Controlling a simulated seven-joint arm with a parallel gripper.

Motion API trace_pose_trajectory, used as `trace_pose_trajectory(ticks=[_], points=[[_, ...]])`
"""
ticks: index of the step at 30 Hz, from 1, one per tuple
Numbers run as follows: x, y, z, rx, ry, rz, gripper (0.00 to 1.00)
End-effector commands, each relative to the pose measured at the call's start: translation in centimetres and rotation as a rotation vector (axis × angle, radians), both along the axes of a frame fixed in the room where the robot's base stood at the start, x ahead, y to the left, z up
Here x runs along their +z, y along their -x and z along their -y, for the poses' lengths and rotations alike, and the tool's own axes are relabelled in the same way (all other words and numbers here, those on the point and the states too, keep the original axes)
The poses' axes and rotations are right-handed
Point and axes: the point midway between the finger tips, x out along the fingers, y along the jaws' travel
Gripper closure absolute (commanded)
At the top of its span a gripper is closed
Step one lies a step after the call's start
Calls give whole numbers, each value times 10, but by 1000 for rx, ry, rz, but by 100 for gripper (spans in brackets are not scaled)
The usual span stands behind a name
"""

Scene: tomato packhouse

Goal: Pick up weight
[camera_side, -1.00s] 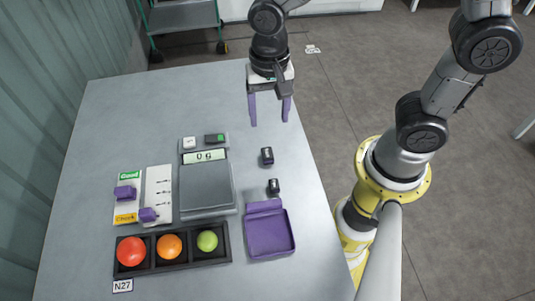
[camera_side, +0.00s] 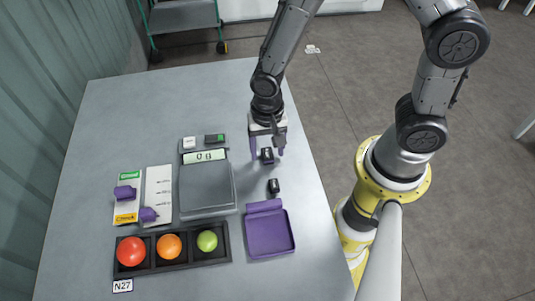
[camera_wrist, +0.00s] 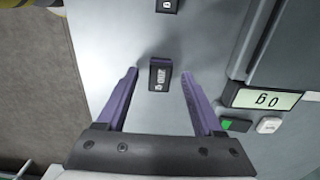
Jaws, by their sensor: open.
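Two small dark weights stand on the grey table. The farther weight (camera_side: 267,155) is at my gripper (camera_side: 267,154), and the nearer weight (camera_side: 273,186) stands just behind the purple tray. In the wrist view the farther weight (camera_wrist: 160,75) shows a pale label and lies between the tips of my purple fingers (camera_wrist: 158,73), with a gap on each side. My gripper is open and points down. The other weight (camera_wrist: 168,6) is at the top edge of the wrist view, partly cut off.
A scale (camera_side: 206,188) reading 0 g stands left of the weights. A purple tray (camera_side: 269,232) lies in front of them. A black holder (camera_side: 188,264) with red, orange and green balls and two panels with purple sliders are at the left. The far left table is clear.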

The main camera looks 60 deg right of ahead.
Motion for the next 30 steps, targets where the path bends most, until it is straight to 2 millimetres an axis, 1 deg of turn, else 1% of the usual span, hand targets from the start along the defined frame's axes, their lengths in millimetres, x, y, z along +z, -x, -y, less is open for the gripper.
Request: trace_pose_trajectory(ticks=[2, 8, 9, 11, 12, 14, 15, 19, 20, 30], points=[[-4, 0, 0, 0, 1, -2, 31], [-3, 0, 0, 0, 0, 0, 31], [-3, 0, 0, 0, 0, 0, 38], [-3, 0, 0, 0, 0, 0, 49], [-3, 0, 0, 0, 0, 0, 56], [-3, 0, 0, 0, 0, 0, 67], [-3, 0, 0, 0, 0, 0, 74], [-3, 0, 0, 0, 0, 0, 98], [-3, 0, 0, 0, 0, 0, 100], [-3, 0, 0, 0, 0, 1, 100]])
